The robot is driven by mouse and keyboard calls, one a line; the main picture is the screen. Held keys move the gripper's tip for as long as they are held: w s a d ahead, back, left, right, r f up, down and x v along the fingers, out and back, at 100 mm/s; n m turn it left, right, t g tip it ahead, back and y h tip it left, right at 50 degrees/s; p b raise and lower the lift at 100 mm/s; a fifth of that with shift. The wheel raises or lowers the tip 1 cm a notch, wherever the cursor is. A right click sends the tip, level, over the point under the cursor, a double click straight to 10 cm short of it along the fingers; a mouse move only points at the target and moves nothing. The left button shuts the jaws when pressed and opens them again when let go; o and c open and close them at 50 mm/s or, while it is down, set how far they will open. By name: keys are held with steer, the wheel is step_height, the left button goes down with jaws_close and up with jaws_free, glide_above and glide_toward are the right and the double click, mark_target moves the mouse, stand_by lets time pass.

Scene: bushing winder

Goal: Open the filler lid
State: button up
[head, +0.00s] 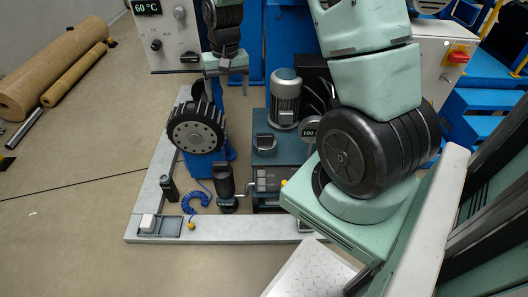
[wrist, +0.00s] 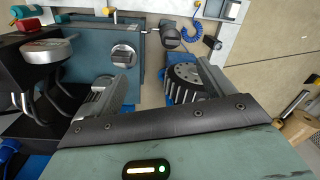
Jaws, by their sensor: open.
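A dark, square-topped cap (head: 264,143), which looks like the filler lid, sits on the teal tank (head: 288,152). In the wrist view the cap (wrist: 123,53) is on the teal top, left of centre; it appears closed. My gripper (head: 226,84) hangs above and behind the tank, left of the cap in the head view. In the wrist view my gripper (wrist: 166,78) has its two fingers wide apart with nothing held. The cap lies beyond the left fingertip and is not between the fingers.
A black toothed wheel (head: 196,136) stands left of the tank, below the right finger in the wrist view. A black cylinder (head: 224,181) stands in front. Open floor (head: 70,215) lies left.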

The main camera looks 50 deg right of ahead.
mark_target(265, 134)
steer(key=s+d+f+m+b, duration=0.2)
steer(key=d+f+m+b, duration=0.2)
steer(key=d+f, duration=0.85)
steer(key=shift+h, duration=0.3)
steer(key=f+b, duration=0.1)
steer(key=f, duration=0.4)
steer(key=d+f+b, duration=0.1)
steer(key=f, duration=0.4)
steer(key=f+b, duration=0.2)
steer(key=f, duration=0.3)
steer(key=shift+d+f, duration=0.1)
steer(key=shift+d, duration=0.2)
steer(key=c, duration=1.4)
